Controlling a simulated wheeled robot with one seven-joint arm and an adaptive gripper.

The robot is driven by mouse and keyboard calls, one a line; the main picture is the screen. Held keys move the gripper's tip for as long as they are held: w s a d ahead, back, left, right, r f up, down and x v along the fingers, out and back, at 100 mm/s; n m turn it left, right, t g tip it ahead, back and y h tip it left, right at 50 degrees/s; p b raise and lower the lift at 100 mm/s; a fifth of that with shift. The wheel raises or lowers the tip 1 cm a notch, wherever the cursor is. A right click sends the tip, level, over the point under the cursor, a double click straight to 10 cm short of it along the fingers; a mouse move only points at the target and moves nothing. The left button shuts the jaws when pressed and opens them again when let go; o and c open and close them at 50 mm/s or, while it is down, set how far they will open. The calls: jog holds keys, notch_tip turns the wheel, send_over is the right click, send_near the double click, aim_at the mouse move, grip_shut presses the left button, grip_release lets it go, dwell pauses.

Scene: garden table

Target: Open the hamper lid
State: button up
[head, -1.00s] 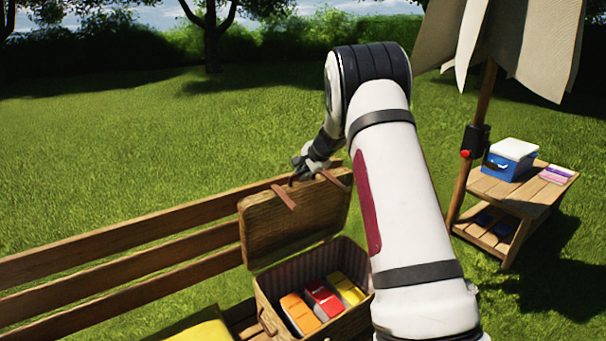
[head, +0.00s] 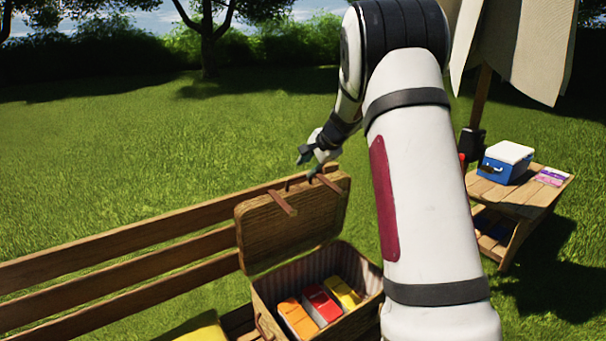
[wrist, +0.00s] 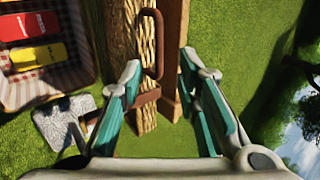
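The hamper (head: 268,300) is a wicker box with a checked lining, sitting on the bench. Its lid (head: 290,230) stands raised at the back, leaning by the bench backrest, with brown straps on it. The lid's edge and a brown handle loop (wrist: 158,45) show in the wrist view. My gripper (head: 305,163) is just above the lid's top edge in the head view. In the wrist view my gripper (wrist: 166,75) has its fingers spread wide, with the lid edge and handle in the gap beyond and between them. Nothing is gripped.
Inside the hamper lie an orange pack (head: 297,319), a red pack (head: 322,305) and a yellow pack (head: 343,292). The wooden bench backrest (head: 120,260) runs behind. A side table (head: 520,197) with a blue cooler (head: 505,165) stands right, by a parasol. Lawn behind is open.

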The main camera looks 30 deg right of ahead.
jog(key=shift+v, duration=1.75)
jog(key=s+a+r+n+g+y, duration=0.1)
jog(key=s+a+r+n, duration=0.35)
jog(key=s+a, duration=0.5)
jog(key=s+a+r+n+g+y, duration=0.1)
jog(key=s+a+r+n, duration=0.3)
jog(key=s+a+r, duration=0.5)
jog(key=s+a+f+n, duration=0.2)
jog(key=s+a+n, duration=0.1)
jog(key=s, duration=0.5)
jog(key=s+a+f+n+g+h+p, duration=0.1)
jog(key=s+a+f+n, duration=0.1)
jog(key=s, duration=0.6)
jog(key=s+a+f+n+h, duration=0.1)
jog(key=s+a+f+n, duration=0.1)
jog(key=s, duration=0.6)
jog(key=shift+a+f+n+g+p, duration=0.3)
jog(key=shift+a+n+g+p, duration=0.1)
jog(key=shift+a+n, duration=0.55)
